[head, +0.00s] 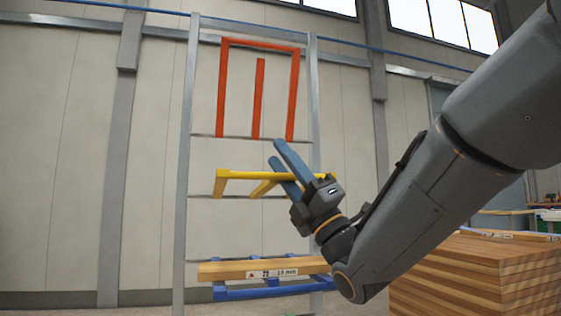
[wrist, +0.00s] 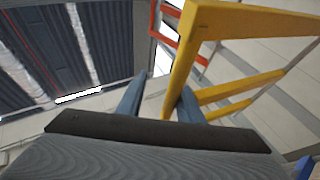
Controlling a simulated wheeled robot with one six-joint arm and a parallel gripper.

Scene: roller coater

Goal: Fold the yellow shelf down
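The yellow shelf (head: 236,174) is a frame of bars at mid-height on the grey rack, in the head view. It stands out from the rack, roughly level, with its front bar nearest me. My gripper (head: 275,151) is at the right part of this bar, its blue fingers pointing up and left. In the wrist view, the yellow shelf (wrist: 235,20) has a bar running down between my gripper's fingers (wrist: 163,82), close to the right finger. A gap shows between the bar and the left finger, so the gripper is open. Whether the right finger touches the bar is unclear.
A red shelf (head: 292,95) is folded up flat above. A blue shelf (head: 235,294) below is folded out and carries a wooden board (head: 225,270) with a label. A stack of planks (head: 480,280) stands at the right, beside my arm. The floor left of the rack looks clear.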

